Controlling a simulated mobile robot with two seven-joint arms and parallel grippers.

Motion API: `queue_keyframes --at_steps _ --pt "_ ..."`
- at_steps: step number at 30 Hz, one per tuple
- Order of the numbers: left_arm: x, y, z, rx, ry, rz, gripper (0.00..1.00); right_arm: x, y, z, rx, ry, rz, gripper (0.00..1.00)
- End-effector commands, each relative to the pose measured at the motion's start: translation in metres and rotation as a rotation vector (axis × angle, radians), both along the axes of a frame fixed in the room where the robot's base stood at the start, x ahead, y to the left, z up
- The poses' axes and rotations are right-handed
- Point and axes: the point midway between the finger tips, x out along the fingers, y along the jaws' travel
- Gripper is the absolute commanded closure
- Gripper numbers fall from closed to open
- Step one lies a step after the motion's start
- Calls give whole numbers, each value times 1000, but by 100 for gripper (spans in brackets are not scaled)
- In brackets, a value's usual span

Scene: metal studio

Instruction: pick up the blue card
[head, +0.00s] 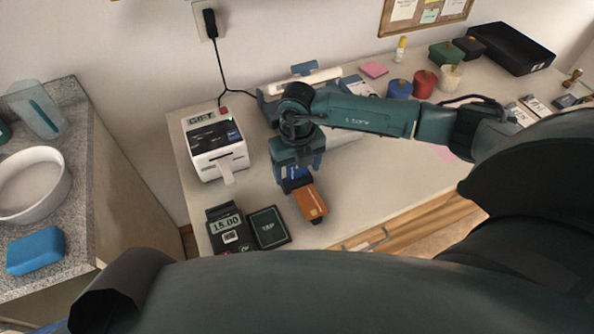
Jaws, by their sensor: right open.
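My right gripper (299,176) points down over the table, left of its middle, with its jaws apart. A blue patch (293,171), which looks like the blue card, shows between and behind the fingers. The gripper hides part of it, and I cannot tell whether the fingers touch it. An orange card (311,204) lies just in front of the gripper, on or against a dark holder. My left gripper is not in view.
A receipt printer (217,147) stands left of the gripper. A payment terminal (228,230) and a dark TAP pad (268,228) lie in front. Several pots and a black tray (512,48) are at the back right. A grey counter with a white bowl (32,185) is at left.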

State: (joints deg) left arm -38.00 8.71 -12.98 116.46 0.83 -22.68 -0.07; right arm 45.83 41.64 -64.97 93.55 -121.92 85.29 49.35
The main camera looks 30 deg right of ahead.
Motion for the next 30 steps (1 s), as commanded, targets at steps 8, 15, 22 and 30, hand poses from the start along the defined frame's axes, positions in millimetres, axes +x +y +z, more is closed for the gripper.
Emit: queue_keyframes --at_steps 8,15,22,30 --pt "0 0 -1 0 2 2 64 0 0 0 1 -1 1 33" --pt "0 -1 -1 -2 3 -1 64 0 0 0 1 0 1 52" --pt "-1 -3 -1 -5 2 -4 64 0 0 0 1 -1 0 71" --pt "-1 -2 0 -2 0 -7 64 1 0 2 1 -1 0 73"
